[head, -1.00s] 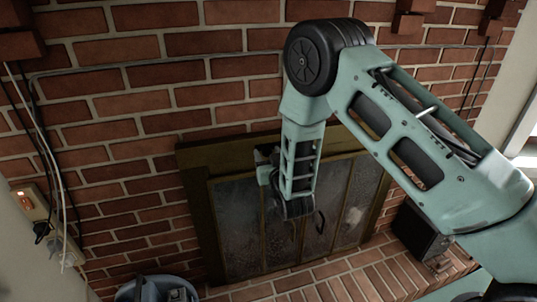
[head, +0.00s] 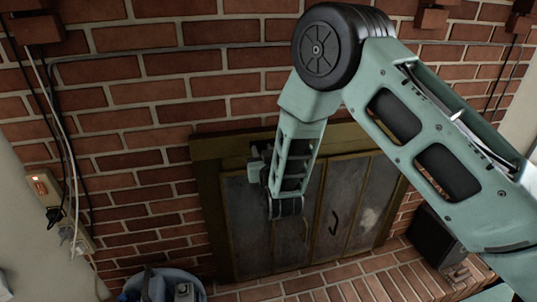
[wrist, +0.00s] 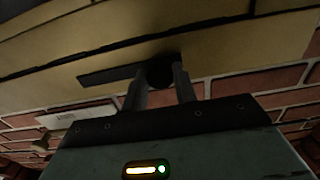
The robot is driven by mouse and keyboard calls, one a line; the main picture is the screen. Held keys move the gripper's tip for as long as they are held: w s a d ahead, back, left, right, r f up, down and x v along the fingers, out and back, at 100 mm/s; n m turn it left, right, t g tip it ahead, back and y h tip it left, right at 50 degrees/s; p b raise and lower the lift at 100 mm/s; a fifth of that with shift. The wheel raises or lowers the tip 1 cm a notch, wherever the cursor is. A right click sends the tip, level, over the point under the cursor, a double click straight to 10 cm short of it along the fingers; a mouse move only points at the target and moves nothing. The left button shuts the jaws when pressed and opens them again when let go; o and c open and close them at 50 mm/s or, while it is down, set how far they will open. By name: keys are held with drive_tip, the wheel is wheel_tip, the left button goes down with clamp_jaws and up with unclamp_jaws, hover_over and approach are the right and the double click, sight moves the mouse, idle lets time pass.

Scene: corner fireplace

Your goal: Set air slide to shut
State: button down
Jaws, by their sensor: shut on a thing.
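The air slide shows in the wrist view as a round dark knob (wrist: 160,76) near the right end of a dark slot (wrist: 108,75). The slot runs along the brass-coloured fireplace frame (wrist: 60,62). My gripper (wrist: 160,84) has one finger on each side of the knob and is shut on it. Most of the slot's visible length lies left of the knob in that view. In the head view my gripper's wrist part (head: 258,162) is at the upper left of the fireplace frame (head: 212,215); my arm hides the fingers and the knob.
Glass fireplace doors (head: 345,205) with dark handles are below my gripper. A blue bucket (head: 185,273) stands at lower left, and a dark box (head: 432,238) stands on the brick hearth at right. Cables (head: 62,140) hang by a lit wall switch (head: 42,187) at left.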

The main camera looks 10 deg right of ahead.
drive_tip(key=shift+a, duration=0.25)
drive_tip(key=c, duration=1.1)
unclamp_jaws()
drive_tip(key=shift+a, duration=0.1)
drive_tip(key=shift+s, duration=0.1)
drive_tip(key=shift+s, duration=0.25)
drive_tip(key=s+b, duration=0.4)
drive_tip(key=s, duration=1.2)
drive_tip(key=shift+s, duration=0.4)
